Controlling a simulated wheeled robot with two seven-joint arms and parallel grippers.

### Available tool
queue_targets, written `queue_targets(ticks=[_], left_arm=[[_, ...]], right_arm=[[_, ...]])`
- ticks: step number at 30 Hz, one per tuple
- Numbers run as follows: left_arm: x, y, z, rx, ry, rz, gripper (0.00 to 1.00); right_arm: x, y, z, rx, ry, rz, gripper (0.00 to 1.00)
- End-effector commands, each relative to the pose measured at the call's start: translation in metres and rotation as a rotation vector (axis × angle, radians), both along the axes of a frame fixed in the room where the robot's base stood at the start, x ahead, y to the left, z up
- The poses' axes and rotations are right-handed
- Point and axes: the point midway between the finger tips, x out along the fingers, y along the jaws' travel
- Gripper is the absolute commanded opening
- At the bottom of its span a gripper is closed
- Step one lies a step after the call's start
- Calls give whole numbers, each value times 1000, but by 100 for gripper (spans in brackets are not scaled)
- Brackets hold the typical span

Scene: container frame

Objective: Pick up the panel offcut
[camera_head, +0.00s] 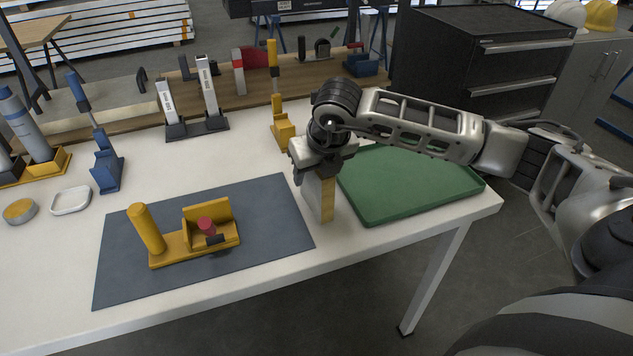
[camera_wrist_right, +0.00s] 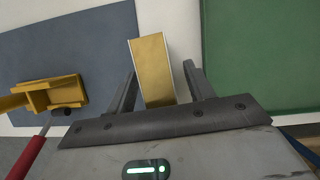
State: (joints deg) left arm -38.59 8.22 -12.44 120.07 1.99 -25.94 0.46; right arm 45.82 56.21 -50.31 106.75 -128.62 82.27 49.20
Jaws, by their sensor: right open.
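The panel offcut (camera_head: 327,203) stands upright on the white table, between the dark mat and the green tray. It has a pale grey face and a yellow-tan edge. My right gripper (camera_head: 322,170) is above it, pointing down, and hides its top in the head view. In the right wrist view, the panel offcut (camera_wrist_right: 153,65) lies between the two dark fingers of my right gripper (camera_wrist_right: 163,90). My left gripper is not in view.
A dark mat (camera_head: 125,270) carries a yellow fixture (camera_head: 180,247) with a post and a red knob. The empty green tray (camera_head: 410,187) is close on the right. A yellow holder (camera_head: 283,134) and blue holder (camera_head: 107,170) stand farther back. The table's front edge is near.

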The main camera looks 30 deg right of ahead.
Motion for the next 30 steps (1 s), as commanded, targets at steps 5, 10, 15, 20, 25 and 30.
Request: queue_targets(ticks=[5, 10, 15, 20, 25, 30], left_arm=[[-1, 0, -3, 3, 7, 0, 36], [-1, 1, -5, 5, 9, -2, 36], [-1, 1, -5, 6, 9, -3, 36], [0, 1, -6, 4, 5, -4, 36], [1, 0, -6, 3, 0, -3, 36], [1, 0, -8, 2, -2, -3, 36]], right_arm=[[3, -1, -7, -1, -2, 0, 53], [3, -1, -7, -1, -2, 0, 53], [3, -1, -8, -1, -1, 0, 53], [3, -1, -9, -1, -1, 0, 53], [3, -1, -11, -1, -1, 0, 53], [3, -1, -12, -1, -1, 0, 53]])
